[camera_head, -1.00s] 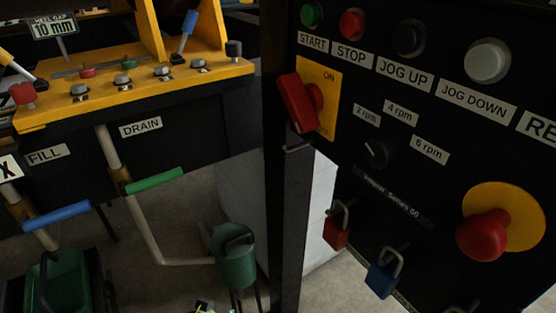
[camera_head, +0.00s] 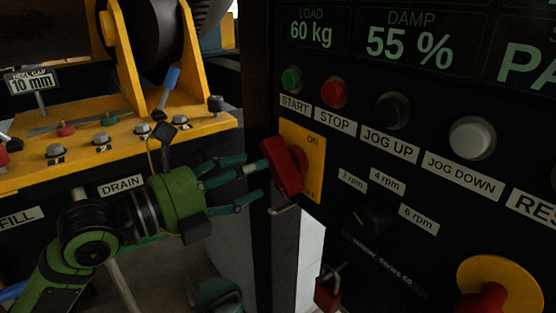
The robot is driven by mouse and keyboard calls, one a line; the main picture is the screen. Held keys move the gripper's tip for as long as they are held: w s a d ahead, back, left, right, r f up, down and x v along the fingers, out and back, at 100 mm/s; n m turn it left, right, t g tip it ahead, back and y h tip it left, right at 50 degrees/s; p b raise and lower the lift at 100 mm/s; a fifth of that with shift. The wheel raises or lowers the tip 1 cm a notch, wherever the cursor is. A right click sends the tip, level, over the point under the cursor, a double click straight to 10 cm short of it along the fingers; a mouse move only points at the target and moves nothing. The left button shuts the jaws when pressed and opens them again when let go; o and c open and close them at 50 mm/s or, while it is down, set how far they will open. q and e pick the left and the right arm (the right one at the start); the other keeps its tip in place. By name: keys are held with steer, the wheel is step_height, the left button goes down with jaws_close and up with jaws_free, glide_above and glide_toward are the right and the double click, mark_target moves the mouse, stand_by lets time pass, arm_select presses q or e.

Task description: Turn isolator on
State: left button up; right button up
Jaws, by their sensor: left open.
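The isolator is a red rotary handle (camera_head: 284,166) on a yellow plate (camera_head: 316,160) marked ON at its top, on the black control panel. The handle is tilted, its upper end leaning left, away from the ON mark. My left gripper (camera_head: 248,182) comes in from the left, green, with its fingers spread and pointing right at the handle. The fingertips are close to the handle's left side; I cannot tell whether they touch it. Nothing is held in the fingers.
Above the isolator are the green start button (camera_head: 291,79) and red stop button (camera_head: 333,92). A speed knob (camera_head: 374,218) and a red padlock (camera_head: 327,289) are below right. A red mushroom button (camera_head: 483,301) is lower right. A yellow machine bench (camera_head: 95,160) stands left.

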mark_target(278, 162)
arm_select(q)
steer(key=p+x, duration=0.2)
steer(key=x, duration=0.3)
steer(key=shift+w+d+r+p, duration=0.15)
steer(key=shift+w+d+p, duration=0.15)
steer(key=shift+p, duration=0.1)
steer(key=shift+w+d, duration=0.25)
steer(key=shift+d, duration=0.1)
steer(key=shift+f, duration=0.2)
steer(key=c, duration=1.1)
